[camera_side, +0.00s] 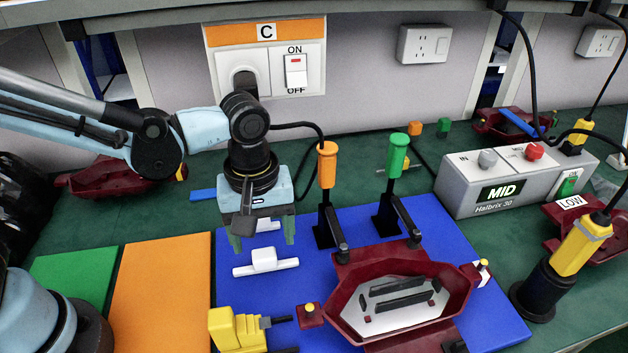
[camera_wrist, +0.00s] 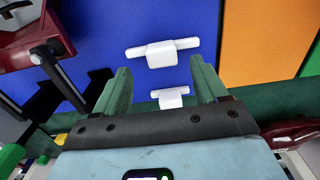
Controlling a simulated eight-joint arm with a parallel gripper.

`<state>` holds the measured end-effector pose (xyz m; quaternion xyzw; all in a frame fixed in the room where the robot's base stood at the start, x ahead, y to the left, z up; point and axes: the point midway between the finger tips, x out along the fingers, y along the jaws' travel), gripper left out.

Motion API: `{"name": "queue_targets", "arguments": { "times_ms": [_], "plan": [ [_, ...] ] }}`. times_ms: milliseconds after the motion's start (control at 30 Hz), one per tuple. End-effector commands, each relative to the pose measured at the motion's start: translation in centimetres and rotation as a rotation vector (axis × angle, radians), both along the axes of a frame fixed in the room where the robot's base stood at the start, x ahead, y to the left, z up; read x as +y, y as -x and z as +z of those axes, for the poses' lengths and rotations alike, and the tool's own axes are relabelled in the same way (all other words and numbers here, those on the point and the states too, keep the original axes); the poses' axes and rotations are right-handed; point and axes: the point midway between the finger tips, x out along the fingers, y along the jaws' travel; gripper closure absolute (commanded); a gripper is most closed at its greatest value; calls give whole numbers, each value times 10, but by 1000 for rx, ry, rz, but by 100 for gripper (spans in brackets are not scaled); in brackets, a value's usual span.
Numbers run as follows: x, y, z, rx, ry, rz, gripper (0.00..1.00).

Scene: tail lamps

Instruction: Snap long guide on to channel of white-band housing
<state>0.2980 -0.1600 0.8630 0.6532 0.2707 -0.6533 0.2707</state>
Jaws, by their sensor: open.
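The long guide (camera_side: 266,262) is a white bar with a raised block in its middle, lying on the blue mat; it also shows in the wrist view (camera_wrist: 161,52). A shorter white guide (camera_wrist: 171,97) lies behind it, partly hidden by my gripper in the side view. My gripper (camera_side: 263,238) is open and empty above the mat, its green fingers over the short guide and just behind the long one. The dark red housing (camera_side: 345,303) sits at the front right of the mat, with a white patch (camera_side: 484,273) at its right corner. Dark bars (camera_side: 397,292) show inside it.
Black clamps with an orange handle (camera_side: 327,165) and a green handle (camera_side: 396,155) stand behind the housing. A yellow block tool (camera_side: 238,330) is at the front. Orange (camera_side: 160,300) and green mats lie left. A grey MID box (camera_side: 510,180) stands right.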

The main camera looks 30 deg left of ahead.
Motion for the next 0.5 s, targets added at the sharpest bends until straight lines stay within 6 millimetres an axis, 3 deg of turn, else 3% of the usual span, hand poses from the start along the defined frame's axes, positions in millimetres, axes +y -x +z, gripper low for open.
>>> {"name": "queue_targets", "arguments": {
  "times_ms": [300, 500],
  "plan": [
    [0, 3, -36, -1, 0, 0, 28],
    [0, 4, -43, -2, 1, 0, 28]
  ]
}}
